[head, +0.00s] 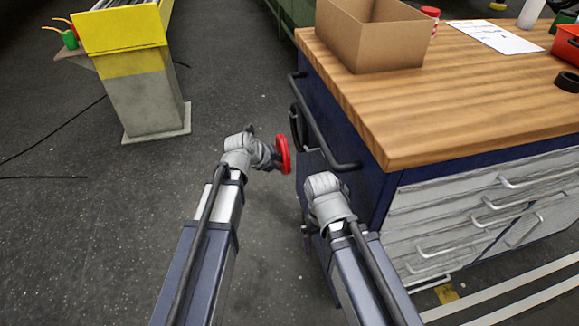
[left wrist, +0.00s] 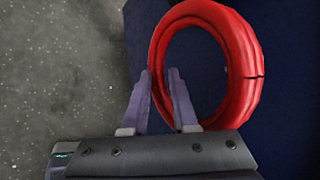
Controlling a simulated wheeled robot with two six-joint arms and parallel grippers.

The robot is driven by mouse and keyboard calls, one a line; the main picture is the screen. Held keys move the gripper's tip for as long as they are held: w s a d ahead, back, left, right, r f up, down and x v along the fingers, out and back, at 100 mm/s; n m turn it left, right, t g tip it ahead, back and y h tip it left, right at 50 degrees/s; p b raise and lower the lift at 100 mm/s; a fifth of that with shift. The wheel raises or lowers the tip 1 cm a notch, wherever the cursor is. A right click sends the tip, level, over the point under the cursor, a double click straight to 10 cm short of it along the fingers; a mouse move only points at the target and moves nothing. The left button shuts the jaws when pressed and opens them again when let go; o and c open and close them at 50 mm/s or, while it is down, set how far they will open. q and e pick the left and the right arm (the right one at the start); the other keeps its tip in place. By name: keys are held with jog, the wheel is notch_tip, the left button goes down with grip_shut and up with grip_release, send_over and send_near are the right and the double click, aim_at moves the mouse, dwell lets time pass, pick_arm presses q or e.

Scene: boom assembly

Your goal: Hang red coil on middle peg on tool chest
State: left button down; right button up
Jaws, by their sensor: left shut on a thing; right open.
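The red coil (head: 284,154) is a thick ring, seen nearly edge-on in the head view, just left of the tool chest's dark blue side (head: 335,125). My left gripper (left wrist: 160,75) is shut on its rim. In the left wrist view the coil (left wrist: 246,60) shows as an open ring against a dark blue surface. A gap appears between coil and chest in the head view. My right gripper (head: 308,231) is low beside the chest, open and apart from the coil; its fingers are hard to make out. The middle peg cannot be made out.
A dark coil (head: 297,128) hangs on the chest's side near a dark bar handle (head: 325,130). The wooden top (head: 440,110) holds a cardboard box (head: 375,35). A yellow-and-grey stand (head: 145,90) is at the left. The floor between is clear.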

pick_arm(q)
jog(key=shift+d, duration=0.1)
jog(key=w+d+f+b, duration=0.3)
jog(key=d, duration=0.6)
jog(key=shift+d, duration=0.35)
dwell(1.1)
jog(key=shift+w+f, duration=0.1)
jog(key=shift+w, duration=0.05)
dwell(0.6)
jog(key=c, duration=0.6)
grip_release()
